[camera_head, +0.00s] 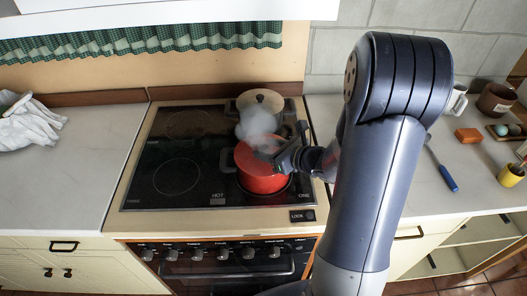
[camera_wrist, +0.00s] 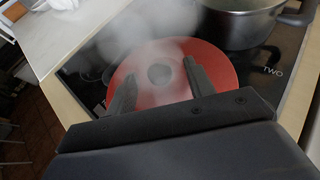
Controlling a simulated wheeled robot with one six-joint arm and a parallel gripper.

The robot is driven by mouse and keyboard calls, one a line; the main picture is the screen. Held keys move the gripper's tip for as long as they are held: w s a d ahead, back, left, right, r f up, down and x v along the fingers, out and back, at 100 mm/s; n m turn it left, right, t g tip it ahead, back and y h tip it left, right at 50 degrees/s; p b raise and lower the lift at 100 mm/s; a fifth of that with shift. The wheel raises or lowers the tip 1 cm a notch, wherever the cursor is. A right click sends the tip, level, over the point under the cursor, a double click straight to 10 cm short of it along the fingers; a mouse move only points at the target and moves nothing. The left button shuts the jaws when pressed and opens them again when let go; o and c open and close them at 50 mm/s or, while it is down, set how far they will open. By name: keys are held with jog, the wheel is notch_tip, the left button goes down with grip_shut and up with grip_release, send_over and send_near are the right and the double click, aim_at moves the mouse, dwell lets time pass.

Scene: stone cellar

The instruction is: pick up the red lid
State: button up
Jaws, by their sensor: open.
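The red lid (camera_wrist: 216,62) shows in the wrist view as a round red disc with a dark round knob (camera_wrist: 159,73) at its middle. Steam blurs part of it. In the head view the red pot (camera_head: 262,181) stands on the front right of the hob, its top partly hidden by steam and my gripper. My gripper (camera_head: 284,156) is at the right side of the pot's top. In the wrist view my gripper (camera_wrist: 160,74) is open, with one finger on each side of the knob. I cannot tell whether the fingers touch the lid.
White gloves (camera_head: 28,124) lie on the left counter. A blue-handled tool (camera_head: 446,177), an orange block (camera_head: 468,135) and cups are on the right counter.

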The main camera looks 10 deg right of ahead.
jog(key=shift+w+a+f, duration=0.2)
jog(key=shift+w+a, duration=0.1)
jog(key=shift+c, duration=0.5)
jog(key=c, duration=0.9)
grip_shut()
jog(key=shift+r, duration=0.1)
